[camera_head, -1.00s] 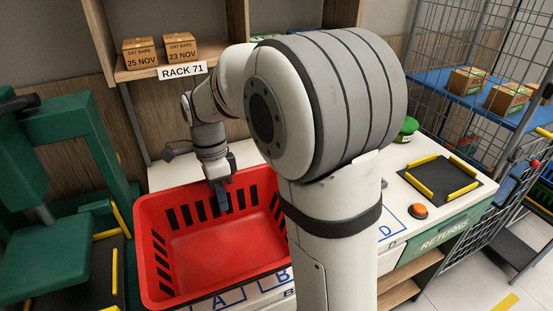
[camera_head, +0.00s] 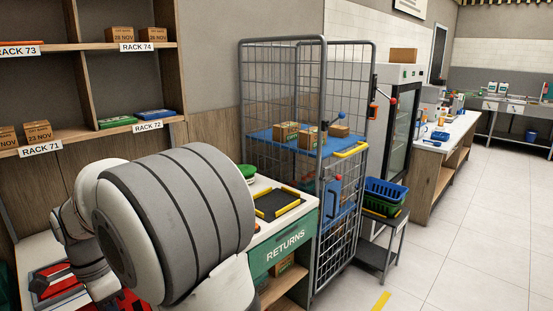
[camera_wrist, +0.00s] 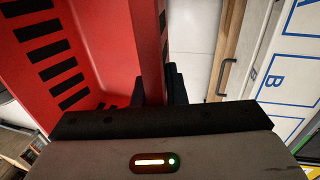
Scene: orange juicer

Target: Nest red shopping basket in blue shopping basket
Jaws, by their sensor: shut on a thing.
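The red shopping basket (camera_wrist: 95,40) fills the left of the wrist view, with black slots in its wall. My gripper (camera_wrist: 158,88) is shut on the basket's wall, with one dark finger on each side of it. In the head view, my arm hides most of the basket, and only red parts (camera_head: 126,301) show at the lower left. My gripper is hidden there. The blue shopping basket (camera_head: 386,189) sits at the right of centre, on top of a green basket (camera_head: 379,205), on a low grey stand beside the wire cage.
A wire cage trolley (camera_head: 325,215) with boxes stands between the returns counter (camera_head: 283,251) and the basket stand (camera_head: 376,255). The counter carries a black tray with yellow edges (camera_head: 279,203). Open tiled floor (camera_head: 455,260) lies at the right.

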